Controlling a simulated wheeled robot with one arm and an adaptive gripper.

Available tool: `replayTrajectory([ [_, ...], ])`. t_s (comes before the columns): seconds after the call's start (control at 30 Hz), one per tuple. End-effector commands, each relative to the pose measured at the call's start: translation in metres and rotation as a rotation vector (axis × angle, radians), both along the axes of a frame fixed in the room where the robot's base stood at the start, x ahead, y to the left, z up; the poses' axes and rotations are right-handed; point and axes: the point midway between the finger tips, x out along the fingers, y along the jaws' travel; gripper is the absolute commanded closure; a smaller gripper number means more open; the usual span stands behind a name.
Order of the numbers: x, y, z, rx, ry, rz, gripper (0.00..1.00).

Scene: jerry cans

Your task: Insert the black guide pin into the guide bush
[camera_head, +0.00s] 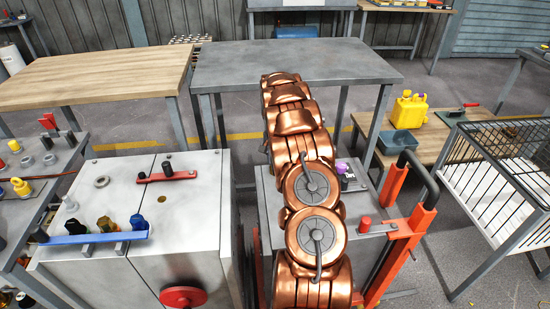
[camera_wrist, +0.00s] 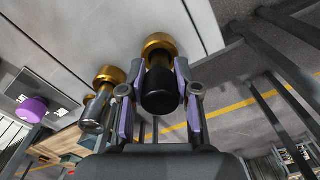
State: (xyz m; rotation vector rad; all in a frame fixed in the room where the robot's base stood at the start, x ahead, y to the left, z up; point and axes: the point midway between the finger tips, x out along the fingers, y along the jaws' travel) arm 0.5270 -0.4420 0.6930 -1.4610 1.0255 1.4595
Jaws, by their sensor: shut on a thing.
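In the wrist view the purple-lined fingers of my gripper (camera_wrist: 160,104) are shut around the sides of the black guide pin (camera_wrist: 161,92). The pin's dark round end faces the camera. A gold flanged ring (camera_wrist: 159,42) shows at its far end, beside a pale grey surface; I cannot tell whether the ring belongs to the pin or is a separate bush, nor whether they are joined. I cannot single out the guide bush for certain. In the head view my copper arm hides the gripper and pin.
A grey cart with a red frame (camera_head: 405,235) stands beside my arm, a purple object (camera_head: 342,167) on its top. A grey cabinet (camera_head: 90,265) with a blue rack (camera_head: 95,238) stands left. A grey table (camera_head: 230,68) is behind; a wire cage (camera_head: 495,185) is right.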

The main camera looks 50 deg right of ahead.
Motion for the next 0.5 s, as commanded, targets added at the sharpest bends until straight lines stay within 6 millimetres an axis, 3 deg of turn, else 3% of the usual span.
replayTrajectory([
  [0.47,0.0000,0.0002,-0.0056,0.000,0.001,0.001,0.99],
  [0.5,0.0001,0.0001,-0.0056,0.000,0.001,0.001,0.67],
])
